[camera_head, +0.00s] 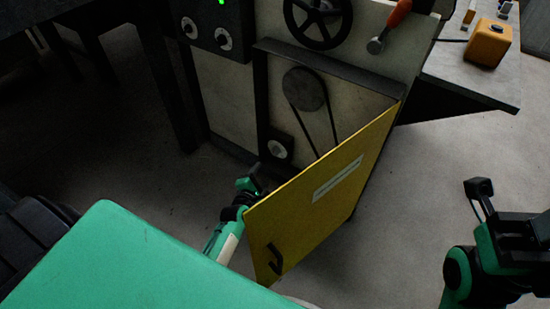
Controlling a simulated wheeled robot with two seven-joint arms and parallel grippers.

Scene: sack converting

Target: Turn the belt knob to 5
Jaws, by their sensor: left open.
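A dark knob plate with a pale round dial (279,149) is on the machine's lower front, beside a pulley and belt (307,92). This is the only knob by the belt; its markings are too small to read. The yellow door (325,195) stands swung out, with a black handle and a pale label. My left gripper (254,181) is open just below and left of the dial, apart from it, partly hidden by the door's edge.
Two more dials (207,34) sit on a dark panel with a green light. A black handwheel (318,20) and an orange-handled lever (390,25) are above the pulley. A grey table (470,80) at right holds an orange box (488,43). Floor in front of the table is clear.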

